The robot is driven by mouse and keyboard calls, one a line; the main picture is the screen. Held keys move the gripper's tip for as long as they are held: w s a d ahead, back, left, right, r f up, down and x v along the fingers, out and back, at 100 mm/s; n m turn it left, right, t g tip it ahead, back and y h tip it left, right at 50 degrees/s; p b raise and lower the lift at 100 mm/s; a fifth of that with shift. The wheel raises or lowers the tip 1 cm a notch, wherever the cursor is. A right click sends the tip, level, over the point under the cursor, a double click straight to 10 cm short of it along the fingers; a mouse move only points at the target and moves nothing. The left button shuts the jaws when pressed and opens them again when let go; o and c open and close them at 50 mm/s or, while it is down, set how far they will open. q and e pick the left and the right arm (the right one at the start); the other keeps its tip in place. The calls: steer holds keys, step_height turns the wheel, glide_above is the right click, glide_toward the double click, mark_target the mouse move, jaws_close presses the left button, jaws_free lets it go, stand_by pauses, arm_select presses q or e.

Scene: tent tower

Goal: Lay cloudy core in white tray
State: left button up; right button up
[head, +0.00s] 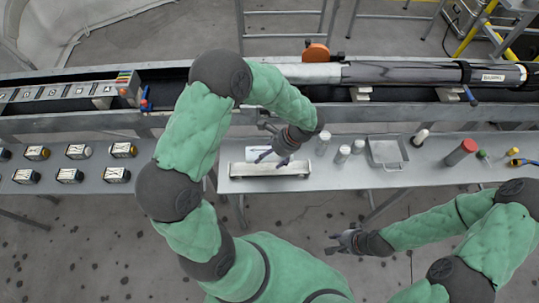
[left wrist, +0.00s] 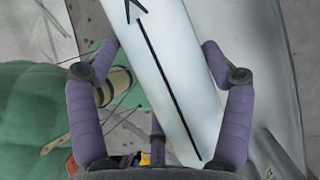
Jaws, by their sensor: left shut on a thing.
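My left gripper (head: 270,158) is over the left part of the right-hand bench. It is shut on a pale, cloudy core (left wrist: 165,70), which carries a black line and a black mark. In the left wrist view the core runs slantwise between the two fingers. In the head view the pale core (head: 256,154) shows beside the fingers, partly hidden by them. The long white tray (head: 268,171) lies just below the gripper, at the bench's front edge. Whether the core touches the tray cannot be told. My right gripper (head: 343,241) is open and empty, in front of the bench.
Several pale cylinders (head: 342,154) and a square grey tray (head: 388,153) stand right of the long tray. A red-topped cylinder (head: 461,152) is farther right. Several small boxes (head: 78,151) stand on the left bench. A long core tube (head: 430,73) lies along the back rail.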

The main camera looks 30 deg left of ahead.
mark_target(264, 172)
arm_select(q)
steer(key=shift+f+b, duration=2.8)
steer(key=shift+f, duration=1.35)
steer(key=shift+f, duration=0.25)
steer(key=o, duration=1.5)
steer(key=shift+c, duration=0.2)
steer(key=v, duration=1.2)
steer(key=shift+f, duration=0.1)
